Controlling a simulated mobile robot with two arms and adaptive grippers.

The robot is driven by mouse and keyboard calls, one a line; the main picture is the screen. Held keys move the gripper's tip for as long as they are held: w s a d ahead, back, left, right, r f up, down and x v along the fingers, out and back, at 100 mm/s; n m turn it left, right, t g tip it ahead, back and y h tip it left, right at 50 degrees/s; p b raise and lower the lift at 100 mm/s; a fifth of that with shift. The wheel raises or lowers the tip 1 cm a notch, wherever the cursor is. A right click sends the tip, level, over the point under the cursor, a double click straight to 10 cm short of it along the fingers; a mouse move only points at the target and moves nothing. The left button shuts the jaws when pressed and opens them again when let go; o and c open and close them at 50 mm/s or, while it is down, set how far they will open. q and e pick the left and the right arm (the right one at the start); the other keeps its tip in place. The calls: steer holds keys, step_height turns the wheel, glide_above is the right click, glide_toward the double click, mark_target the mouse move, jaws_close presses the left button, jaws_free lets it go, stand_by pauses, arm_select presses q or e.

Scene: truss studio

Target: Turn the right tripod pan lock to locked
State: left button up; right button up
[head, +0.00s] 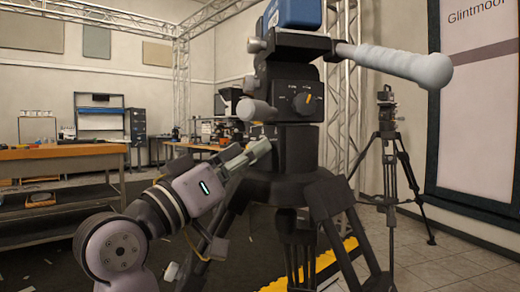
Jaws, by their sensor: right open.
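A large black tripod (293,150) stands close in front, with a dark head on top. On the head's front face is a round black dial (301,103) with an orange pointer mark, tilted slightly right of upright. Small pale marks flank the dial; they are too small to read. A grey knob (257,111) sticks out on the head's left side. My right gripper (258,152) is open, below and left of the dial, beside the tripod's neck and apart from the dial. Its jaws look empty. My left gripper is not in view.
A grey pan handle (405,63) juts right from the head, under a blue device (293,13). A smaller tripod (385,140) stands further back at right. A workbench (62,160) is at left. Metal trusses stand behind.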

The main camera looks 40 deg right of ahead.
steer(key=shift+r, duration=0.1)
steer(key=shift+c, duration=0.4)
jaws_close()
